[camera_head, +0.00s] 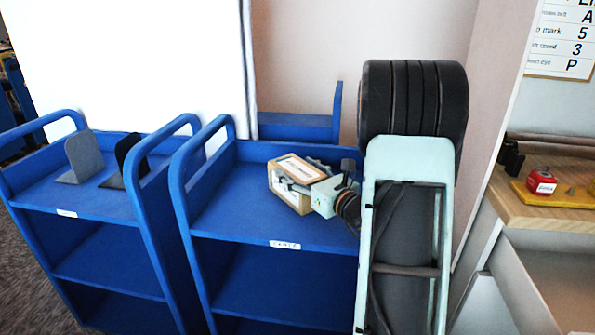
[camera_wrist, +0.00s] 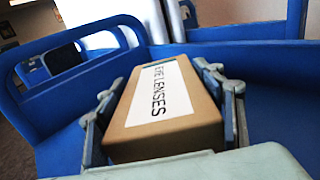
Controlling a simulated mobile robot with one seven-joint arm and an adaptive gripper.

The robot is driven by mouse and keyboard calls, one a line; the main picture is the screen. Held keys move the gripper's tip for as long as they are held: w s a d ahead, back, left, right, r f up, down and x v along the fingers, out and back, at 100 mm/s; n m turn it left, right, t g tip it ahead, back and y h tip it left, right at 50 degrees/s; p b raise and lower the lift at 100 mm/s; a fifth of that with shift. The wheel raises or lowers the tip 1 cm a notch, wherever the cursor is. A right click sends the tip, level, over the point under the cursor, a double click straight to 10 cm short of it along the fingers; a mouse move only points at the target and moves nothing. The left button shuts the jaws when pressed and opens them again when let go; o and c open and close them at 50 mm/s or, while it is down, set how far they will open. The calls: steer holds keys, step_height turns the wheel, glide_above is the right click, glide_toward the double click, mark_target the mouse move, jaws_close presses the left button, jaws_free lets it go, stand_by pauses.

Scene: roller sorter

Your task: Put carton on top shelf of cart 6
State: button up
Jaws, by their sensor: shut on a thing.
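The carton (camera_head: 289,187) is a brown box with a white label that reads "EYE LENSES" in the wrist view (camera_wrist: 165,108). My gripper (camera_head: 306,183) is shut on it, with one finger along each side in the wrist view (camera_wrist: 165,105). The carton is over the top shelf of the right-hand blue cart (camera_head: 235,222). It looks low, near the shelf surface, but I cannot tell whether it touches. This cart's front label (camera_head: 285,244) is too small to read surely. My arm hides the cart's right side.
Another blue cart (camera_head: 100,205) stands close on the left, with a grey bookend (camera_head: 84,157) and a black bookend (camera_head: 131,160) on its top shelf. A wooden bench (camera_head: 545,208) with a red box (camera_head: 541,184) is at right. The shelf left of the carton is clear.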

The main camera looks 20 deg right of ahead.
mark_target(316, 180)
steer(key=o, duration=1.6)
steer(key=shift+o, duration=0.2)
steer(key=shift+r, duration=0.1)
steer(key=s+p, duration=0.1)
steer(key=s, duration=0.2)
steer(key=s+d, duration=0.1)
steer(key=s, duration=0.3)
steer(key=shift+s+d+p, duration=0.2)
steer(key=shift+p, duration=0.15)
